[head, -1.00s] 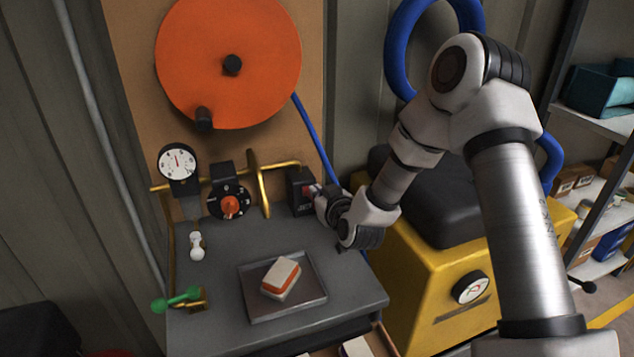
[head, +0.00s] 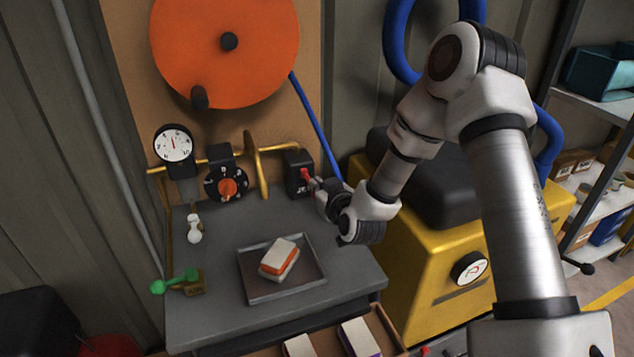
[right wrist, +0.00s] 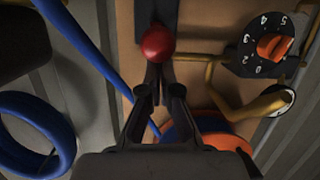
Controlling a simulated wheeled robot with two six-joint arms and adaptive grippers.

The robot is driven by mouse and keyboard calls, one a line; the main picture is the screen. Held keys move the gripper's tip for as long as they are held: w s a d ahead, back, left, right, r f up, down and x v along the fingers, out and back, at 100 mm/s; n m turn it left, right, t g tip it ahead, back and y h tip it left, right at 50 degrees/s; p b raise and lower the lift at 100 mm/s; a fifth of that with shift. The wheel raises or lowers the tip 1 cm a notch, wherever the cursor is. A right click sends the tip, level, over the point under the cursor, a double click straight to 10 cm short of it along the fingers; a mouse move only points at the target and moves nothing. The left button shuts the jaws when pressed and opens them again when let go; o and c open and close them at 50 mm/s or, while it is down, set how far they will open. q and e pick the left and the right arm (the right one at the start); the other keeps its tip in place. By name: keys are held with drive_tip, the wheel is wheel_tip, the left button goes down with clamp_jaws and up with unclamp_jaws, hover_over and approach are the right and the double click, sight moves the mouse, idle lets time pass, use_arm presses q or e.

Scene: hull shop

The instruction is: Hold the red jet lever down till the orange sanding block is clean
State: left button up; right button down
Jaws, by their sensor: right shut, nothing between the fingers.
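The red jet lever (head: 305,175) is on a black box at the back right of the grey bench. In the right wrist view its red ball (right wrist: 157,42) is just beyond my fingertips. My right gripper (head: 317,185) is shut and empty, close by the lever; whether it touches the lever I cannot tell. The orange sanding block (head: 278,258) lies in a shallow grey tray (head: 258,294) on the bench. Its top is pale grey-white, with an orange band along its side. My left gripper is not in view.
A dial gauge (head: 174,143), a black knob panel with an orange knob (head: 229,187) and brass pipes stand along the bench's back. A green-handled valve (head: 176,281) is at the left edge. A yellow machine (head: 430,290) stands right of the bench. An open drawer (head: 385,330) is below.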

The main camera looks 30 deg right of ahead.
drive_tip(key=f, duration=0.1)
drive_tip(key=f+b, duration=0.1)
drive_tip(key=f, duration=0.1)
drive_tip(key=shift+s+a+f, duration=0.1)
drive_tip(key=shift+s, duration=0.2)
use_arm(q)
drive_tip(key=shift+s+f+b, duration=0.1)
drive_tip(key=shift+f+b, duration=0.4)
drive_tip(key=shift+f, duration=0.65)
use_arm(e)
drive_tip(key=shift+s+a+f, duration=0.1)
drive_tip(key=shift+s+f, duration=0.2)
drive_tip(key=shift+f, duration=0.25)
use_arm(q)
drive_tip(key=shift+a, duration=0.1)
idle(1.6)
use_arm(e)
drive_tip(key=shift+w+r+p, duration=0.1)
drive_tip(key=shift+r+p, duration=0.3)
drive_tip(key=shift+r, duration=0.1)
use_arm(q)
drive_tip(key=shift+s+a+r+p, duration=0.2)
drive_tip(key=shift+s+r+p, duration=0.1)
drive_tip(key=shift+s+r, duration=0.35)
use_arm(e)
drive_tip(key=v, duration=0.9)
drive_tip(key=shift+a, duration=0.2)
drive_tip(key=shift+f, duration=0.15)
